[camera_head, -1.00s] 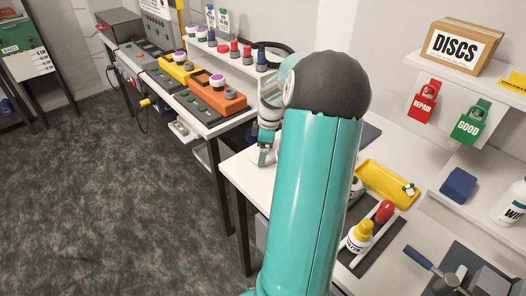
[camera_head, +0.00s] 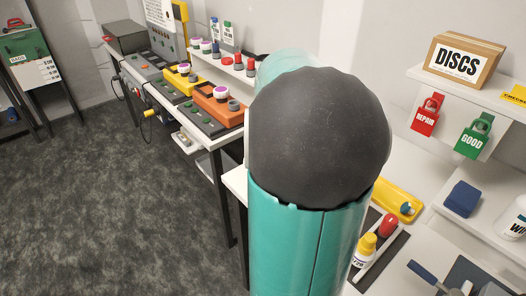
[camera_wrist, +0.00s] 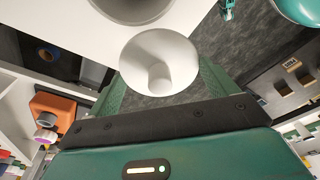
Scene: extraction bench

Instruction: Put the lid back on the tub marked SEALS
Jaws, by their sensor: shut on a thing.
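My gripper (camera_wrist: 163,78) shows in the wrist view, with its two green fingers either side of a white round piece, which looks like the lid (camera_wrist: 176,48). It is shut on this piece, which has a short round stem in its middle. A dark grey round shape (camera_wrist: 132,8) lies on a white surface just beyond the lid, cut off by the frame's top edge; I cannot tell whether it is the tub's open mouth. In the head view my arm hides my gripper and the lid. I can read no SEALS mark in either view.
A side bench (camera_head: 216,143) with an orange block (camera_head: 216,108) and a yellow block (camera_head: 181,77) stands left of my arm. At right are a yellow tray (camera_head: 397,200), a yellow-capped bottle (camera_head: 364,250) and a DISCS box (camera_head: 462,61) on a shelf. The floor at left is clear.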

